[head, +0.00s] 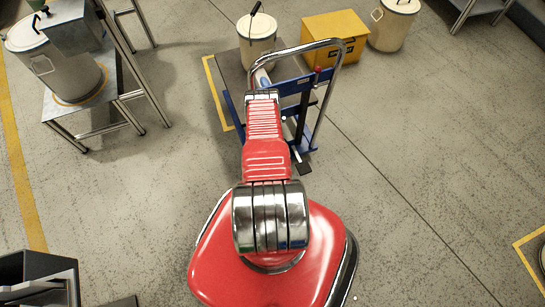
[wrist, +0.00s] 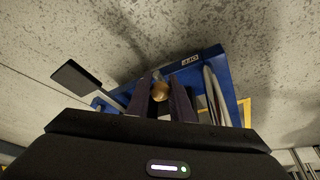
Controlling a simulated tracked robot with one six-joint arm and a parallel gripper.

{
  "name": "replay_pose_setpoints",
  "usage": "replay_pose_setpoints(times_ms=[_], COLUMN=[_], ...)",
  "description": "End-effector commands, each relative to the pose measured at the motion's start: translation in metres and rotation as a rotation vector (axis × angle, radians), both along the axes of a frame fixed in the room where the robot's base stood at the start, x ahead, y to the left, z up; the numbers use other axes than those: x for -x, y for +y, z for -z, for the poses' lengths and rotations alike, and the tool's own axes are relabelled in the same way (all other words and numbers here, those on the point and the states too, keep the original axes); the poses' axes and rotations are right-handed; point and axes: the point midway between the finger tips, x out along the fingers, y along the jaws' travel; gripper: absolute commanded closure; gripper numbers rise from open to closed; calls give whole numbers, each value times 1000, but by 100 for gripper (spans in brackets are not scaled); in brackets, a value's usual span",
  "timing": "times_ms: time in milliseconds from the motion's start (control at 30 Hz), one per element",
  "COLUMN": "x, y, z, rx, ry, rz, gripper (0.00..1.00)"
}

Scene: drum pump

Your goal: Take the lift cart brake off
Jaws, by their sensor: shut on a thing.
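The lift cart (head: 292,86) has a blue frame and a tall bent chrome handle; it stands beyond my red arm in the head view. Its blue frame (wrist: 212,62) fills the middle of the wrist view. My gripper (wrist: 161,95) has its two dark fingers on either side of a round brass-coloured knob (wrist: 160,88) at the cart and is shut on it. A black pedal (wrist: 75,77) on a thin arm sticks out to the left in the wrist view; in the head view a black pedal (head: 304,168) sits low by the floor. My arm hides the gripper in the head view.
A cream drum (head: 257,27) stands at the cart's far side. A yellow box (head: 335,38) and another cream drum (head: 393,22) stand behind it. A metal stand (head: 85,107) with a drum is at left. The floor right of the cart is clear.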

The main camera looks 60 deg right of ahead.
Motion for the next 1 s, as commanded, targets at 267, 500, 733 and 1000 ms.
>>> replay_pose_setpoints(times_ms=[267,500,733,1000], x=[0,0,-1,0], y=[0,0,1,4], z=[0,0,1,4], rx=[1,1,22,85], ry=[0,0,15,73], rz=[0,-1,-1,-3], gripper=[100,100,100,100])
